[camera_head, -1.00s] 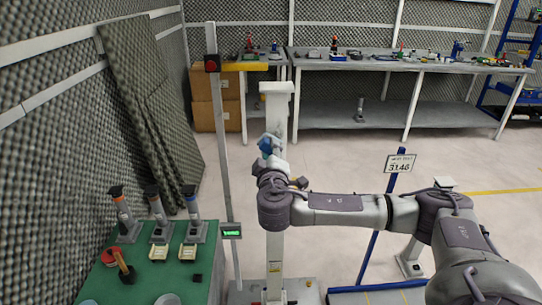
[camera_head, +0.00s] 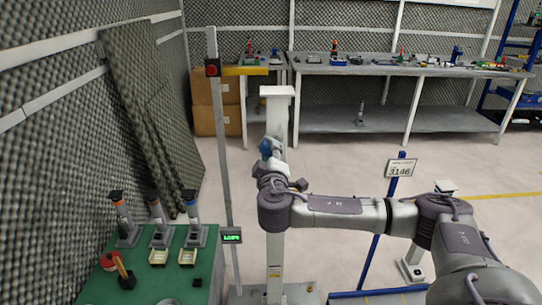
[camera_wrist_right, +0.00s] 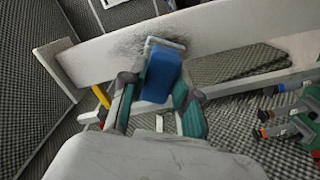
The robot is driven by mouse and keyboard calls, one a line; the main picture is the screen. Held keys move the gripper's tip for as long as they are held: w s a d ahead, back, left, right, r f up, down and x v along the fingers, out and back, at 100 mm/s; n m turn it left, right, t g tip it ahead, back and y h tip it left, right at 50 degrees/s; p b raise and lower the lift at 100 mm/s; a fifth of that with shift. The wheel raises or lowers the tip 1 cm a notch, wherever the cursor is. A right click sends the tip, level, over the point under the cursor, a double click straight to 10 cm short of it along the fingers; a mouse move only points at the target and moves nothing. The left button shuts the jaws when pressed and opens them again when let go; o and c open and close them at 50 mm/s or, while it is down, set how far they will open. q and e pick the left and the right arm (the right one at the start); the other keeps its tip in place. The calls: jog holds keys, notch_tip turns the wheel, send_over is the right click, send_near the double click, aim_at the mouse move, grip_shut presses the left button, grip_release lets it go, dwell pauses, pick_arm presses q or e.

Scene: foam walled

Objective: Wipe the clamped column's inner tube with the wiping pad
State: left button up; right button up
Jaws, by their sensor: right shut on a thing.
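The white clamped column (camera_head: 277,112) stands upright with a flat cap, right of a thin grey post. In the right wrist view the column (camera_wrist_right: 225,28) crosses the picture as a pale bar, with a dark grey smudge on its face around the pad. My right gripper (camera_head: 268,160) is shut on the blue wiping pad (camera_head: 267,146), in front of the column. In the right wrist view the gripper (camera_wrist_right: 158,98) has its green-edged fingers on both sides of the blue pad (camera_wrist_right: 162,72). The pad's far end appears at the smudge; firm contact cannot be told. My left gripper is not in view.
A grey post (camera_head: 222,140) with a red button and small green display stands close left of the column. A green table (camera_head: 205,265) with several tools is at lower left. A sign on a blue post (camera_head: 380,220) stands to the right. Long workbenches line the back.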

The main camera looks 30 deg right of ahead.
jog(key=shift+w+d, duration=0.25)
jog(key=shift+w, duration=0.2)
